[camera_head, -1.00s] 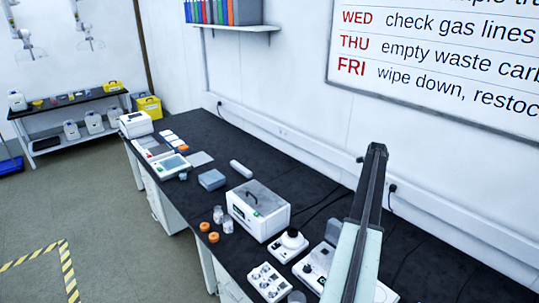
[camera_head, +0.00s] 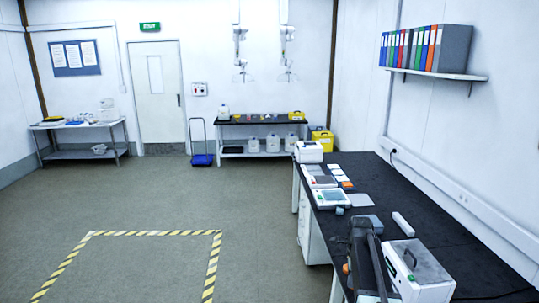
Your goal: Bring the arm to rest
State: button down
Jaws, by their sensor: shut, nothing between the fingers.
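My arm (camera_head: 362,255) shows at the bottom right of the head view, as a dark grey link in front of the black bench. It covers part of the bench top and the left side of a white box-shaped instrument. I cannot make out my gripper's fingers in this view. No object is seen held by the arm.
The black bench (camera_head: 430,222) runs along the right wall. The white instrument (camera_head: 418,272) stands close beside my arm in the picture. A printer-like white device (camera_head: 308,151) sits at the bench's far end. A blue trolley (camera_head: 201,159) stands at the back. The floor (camera_head: 150,200) at left is open.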

jog(key=s+a+f+n+b, duration=0.1)
jog(key=s+a+n, duration=0.2)
jog(key=a, duration=0.4)
jog(key=s+a+f+n, duration=0.1)
jog(key=s+a+n, duration=0.25)
jog(key=a, duration=0.35)
jog(key=s+a+n, duration=0.5)
jog(key=s+n, duration=0.4)
jog(key=n, duration=0.6)
jog(key=shift+s, duration=0.2)
jog(key=shift+d, duration=0.1)
